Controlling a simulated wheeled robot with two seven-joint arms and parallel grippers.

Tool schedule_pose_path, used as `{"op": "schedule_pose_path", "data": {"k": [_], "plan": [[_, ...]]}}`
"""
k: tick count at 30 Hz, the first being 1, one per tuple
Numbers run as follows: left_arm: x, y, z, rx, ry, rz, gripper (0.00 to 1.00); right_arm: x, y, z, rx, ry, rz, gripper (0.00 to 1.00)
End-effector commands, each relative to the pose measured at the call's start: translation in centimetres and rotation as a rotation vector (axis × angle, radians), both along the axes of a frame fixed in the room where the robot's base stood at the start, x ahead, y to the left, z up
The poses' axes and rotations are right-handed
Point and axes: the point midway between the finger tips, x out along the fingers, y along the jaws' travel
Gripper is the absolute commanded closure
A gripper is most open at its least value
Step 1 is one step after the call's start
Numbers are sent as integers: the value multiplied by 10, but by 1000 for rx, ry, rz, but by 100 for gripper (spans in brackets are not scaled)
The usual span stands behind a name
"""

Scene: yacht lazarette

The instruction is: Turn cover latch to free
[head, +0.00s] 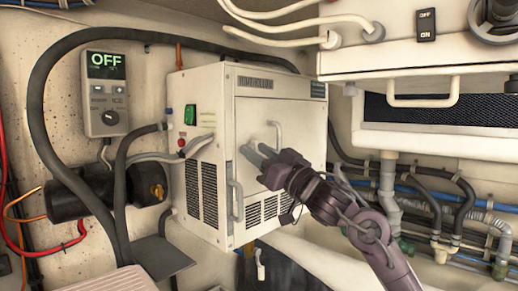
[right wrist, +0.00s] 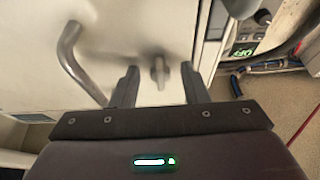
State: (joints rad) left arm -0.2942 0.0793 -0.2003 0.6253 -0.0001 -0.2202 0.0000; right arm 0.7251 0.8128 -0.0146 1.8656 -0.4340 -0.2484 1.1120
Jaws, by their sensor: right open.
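The cover (head: 262,110) is the front panel of a cream box on the wall, and it is closed. A small metal latch (right wrist: 158,72) sticks out from this panel in the right wrist view, blurred. My right gripper (head: 252,153) is in front of the cover, open. In the right wrist view its two fingers (right wrist: 158,67) stand on either side of the latch, with gaps between. I cannot tell how near the tips are to the panel. In the head view the gripper hides the latch. My left gripper is not in view.
A bent bar handle (right wrist: 75,60) stands out from the cover beside the fingers. Another handle (head: 235,200) is on the box's left edge. A control unit (head: 106,92) reading OFF hangs at left. A cabinet (head: 415,62) overhangs at upper right, with hoses below.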

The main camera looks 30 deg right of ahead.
Motion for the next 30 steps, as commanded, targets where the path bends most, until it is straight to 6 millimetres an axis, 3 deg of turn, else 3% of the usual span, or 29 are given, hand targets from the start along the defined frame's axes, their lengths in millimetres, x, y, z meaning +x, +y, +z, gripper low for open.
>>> {"op": "schedule_pose_path", "data": {"k": [6, 15, 30], "plan": [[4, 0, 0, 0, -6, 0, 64, 0, 0, -1, 0, 0, 0, 60], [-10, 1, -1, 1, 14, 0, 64, 0, 0, -1, 0, 0, 0, 100], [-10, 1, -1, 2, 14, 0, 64, 0, -2, 0, -112, -40, -2, 100]]}}
